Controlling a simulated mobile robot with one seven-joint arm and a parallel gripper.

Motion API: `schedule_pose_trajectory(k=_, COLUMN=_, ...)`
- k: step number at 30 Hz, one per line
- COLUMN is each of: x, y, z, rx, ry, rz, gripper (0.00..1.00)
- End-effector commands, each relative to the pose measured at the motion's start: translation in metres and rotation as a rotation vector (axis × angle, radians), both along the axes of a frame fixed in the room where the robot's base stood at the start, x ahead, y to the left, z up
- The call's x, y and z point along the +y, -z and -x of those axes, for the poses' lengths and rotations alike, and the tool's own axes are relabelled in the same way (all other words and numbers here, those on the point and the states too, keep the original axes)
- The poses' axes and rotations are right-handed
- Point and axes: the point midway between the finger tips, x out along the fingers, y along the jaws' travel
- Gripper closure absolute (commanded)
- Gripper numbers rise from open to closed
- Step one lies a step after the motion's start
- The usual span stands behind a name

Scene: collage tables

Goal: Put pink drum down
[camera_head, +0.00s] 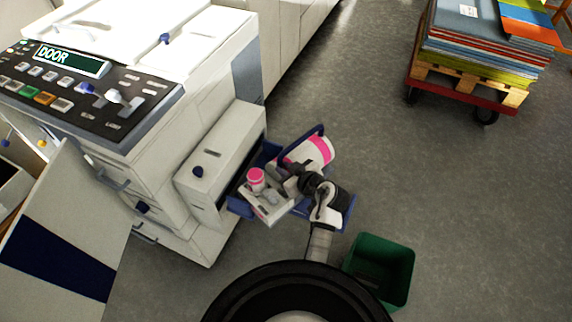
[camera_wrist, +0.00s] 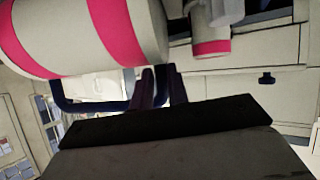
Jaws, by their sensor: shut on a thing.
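The pink drum (camera_head: 312,152) is a white cylinder with bright pink bands, lying tilted on its side above a blue trolley (camera_head: 240,207). It fills the upper left of the wrist view (camera_wrist: 70,35). My gripper (camera_head: 290,182) is at the drum's near side and is shut on it. In the wrist view the dark fingertips (camera_wrist: 160,72) meet the drum's lower right edge. The exact contact is partly hidden by the drum and my wrist. I cannot tell whether the drum touches the trolley.
A small white container with a pink lid (camera_head: 256,178) and a pale part (camera_head: 265,208) sit left of my gripper. A large white machine (camera_head: 150,130) stands at left. A green bin (camera_head: 380,268) is at lower right. A loaded pallet cart (camera_head: 470,80) stands farther off, with open floor between.

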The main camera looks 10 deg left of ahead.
Motion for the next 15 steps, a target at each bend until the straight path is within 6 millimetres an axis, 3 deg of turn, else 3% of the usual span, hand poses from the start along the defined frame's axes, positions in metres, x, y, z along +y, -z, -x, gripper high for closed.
schedule_pose_trajectory(k=6, x=0.0, y=-0.0042, z=-0.0014, rx=-0.008, ry=0.0, rz=-0.001, gripper=1.0)
schedule_pose_trajectory(k=7, x=0.0001, y=0.0007, z=0.0, rx=0.002, ry=0.0, rz=0.0, gripper=0.81)
schedule_pose_trajectory(k=9, x=0.0001, y=0.0009, z=-0.0001, rx=0.0, ry=-0.001, rz=0.0, gripper=0.72)
schedule_pose_trajectory(k=12, x=0.0001, y=0.0008, z=-0.0001, rx=0.0, ry=0.0, rz=0.0, gripper=0.62)
schedule_pose_trajectory(k=15, x=0.0001, y=0.0008, z=-0.0002, rx=0.0, ry=0.0, rz=0.0, gripper=0.62)
